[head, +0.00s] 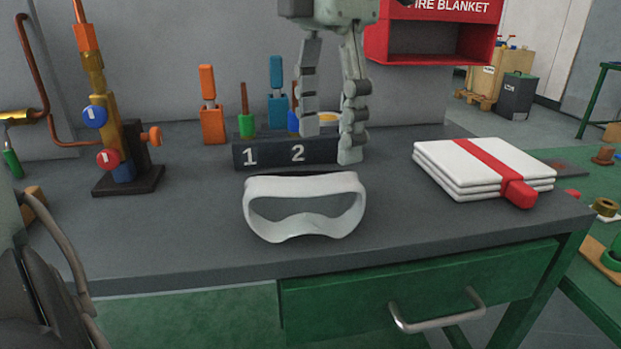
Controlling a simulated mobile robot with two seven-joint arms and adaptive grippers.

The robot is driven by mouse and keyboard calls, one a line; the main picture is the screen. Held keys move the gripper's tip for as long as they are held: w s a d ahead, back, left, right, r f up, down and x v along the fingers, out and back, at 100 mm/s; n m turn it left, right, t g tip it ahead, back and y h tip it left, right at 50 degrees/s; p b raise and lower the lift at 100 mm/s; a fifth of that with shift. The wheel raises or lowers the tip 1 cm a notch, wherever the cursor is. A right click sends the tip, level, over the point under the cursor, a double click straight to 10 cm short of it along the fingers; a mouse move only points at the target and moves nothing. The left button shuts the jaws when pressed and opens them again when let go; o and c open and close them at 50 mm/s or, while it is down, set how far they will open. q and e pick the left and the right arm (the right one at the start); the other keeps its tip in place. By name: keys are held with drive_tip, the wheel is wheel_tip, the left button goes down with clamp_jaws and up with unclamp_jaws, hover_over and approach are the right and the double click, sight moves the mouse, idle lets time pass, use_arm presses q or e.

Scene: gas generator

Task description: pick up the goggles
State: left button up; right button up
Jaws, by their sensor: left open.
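The white goggles (304,206) lie near the front middle of the grey workbench, with their open frame facing me. My left gripper (329,146) hangs down from the top of the head view, just behind and above the goggles. Its two fingers are spread apart with nothing held between them. One finger shows in front of the right end of the dark numbered block (272,153); the other overlaps the block's top edge. The gripper appears apart from the goggles. My right gripper is not in view.
A folded white blanket (470,167) with a red strap lies to the right. A brass valve stand (114,140) stands at the left. Orange (212,118) and blue (277,92) tools stand behind. A red fire blanket box (432,40) is on the wall. The bench's front edge is close to the goggles.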

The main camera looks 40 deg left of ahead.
sight(325, 183)
use_arm(q)
wheel_tip(325, 183, down, 8)
drive_tip(key=shift+s+r, duration=0.15)
drive_tip(key=shift+r, duration=0.05)
idle(0.3)
drive_tip(key=c, duration=1.3)
drive_tip(key=shift+r, duration=0.1)
